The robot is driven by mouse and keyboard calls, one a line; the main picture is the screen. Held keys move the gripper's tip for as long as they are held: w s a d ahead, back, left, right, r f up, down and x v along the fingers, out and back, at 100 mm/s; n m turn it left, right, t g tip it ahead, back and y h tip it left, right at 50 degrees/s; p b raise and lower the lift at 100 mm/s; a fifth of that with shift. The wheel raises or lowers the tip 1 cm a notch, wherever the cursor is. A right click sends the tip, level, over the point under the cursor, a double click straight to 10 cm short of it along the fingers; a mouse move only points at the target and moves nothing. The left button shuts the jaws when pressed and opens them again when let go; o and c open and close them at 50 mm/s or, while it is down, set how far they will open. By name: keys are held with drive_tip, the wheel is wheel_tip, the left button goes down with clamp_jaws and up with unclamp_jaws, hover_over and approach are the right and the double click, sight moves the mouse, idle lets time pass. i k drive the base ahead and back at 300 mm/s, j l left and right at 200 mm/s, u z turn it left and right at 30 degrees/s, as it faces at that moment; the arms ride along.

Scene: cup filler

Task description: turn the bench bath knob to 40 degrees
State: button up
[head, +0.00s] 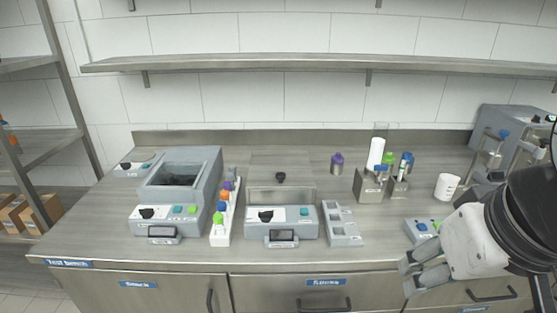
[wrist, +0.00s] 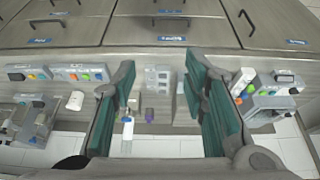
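Two grey bench units with front panels stand on the bench in the head view. The left unit (head: 207,185) has an open dark basin, a black knob (head: 147,213), coloured buttons and a small display. The middle unit (head: 309,219) has a clear cover with a black handle, a black knob (head: 265,216), buttons and a display. I cannot tell which is the bench bath, nor read the knob angles. My gripper (head: 408,273) is at the right front edge, far from both knobs. In the wrist view, its pads (wrist: 165,112) are wide apart with nothing gripped.
A rack of coloured-cap bottles (head: 222,232) stands between the units. A grey block with slots (head: 342,225) is right of the middle unit. A small panel box (head: 421,228), a white cup (head: 447,187) and a larger machine (head: 500,135) are near my arm. A shelf (head: 300,63) runs above.

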sight(266, 217)
drive_tip(key=i+j, duration=0.2)
drive_tip(key=j, duration=0.15)
drive_tip(key=i+j, duration=0.25)
drive_tip(key=j, duration=0.15)
drive_tip(key=i+j, duration=0.2)
drive_tip(key=j, duration=0.15)
